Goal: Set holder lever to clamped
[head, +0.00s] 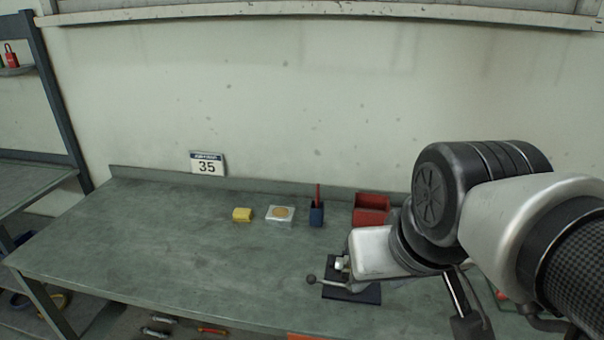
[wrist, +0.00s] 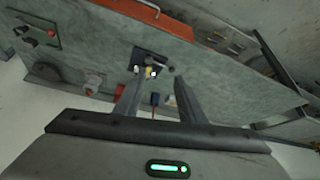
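The holder has a dark base plate (head: 352,293) on the green bench, partly hidden by my arm in the head view. Its lever ends in a round dark knob (head: 311,279) that sticks out to the left. In the wrist view the holder's dark plate (wrist: 147,59) lies beyond my fingers, with the lever knob (wrist: 171,69) at its right edge. A small yellow and white part shows on the plate. My gripper (wrist: 158,88) is open and empty, its two fingers apart, and does not touch the holder. The fingertips cannot be made out in the head view.
On the bench stand a yellow sponge-like block (head: 242,215), a clear dish with a tan disc (head: 281,214), a blue cup (head: 317,213) with a red stick, and a red bin (head: 371,208). The bench's left half is clear. A wall rises behind it.

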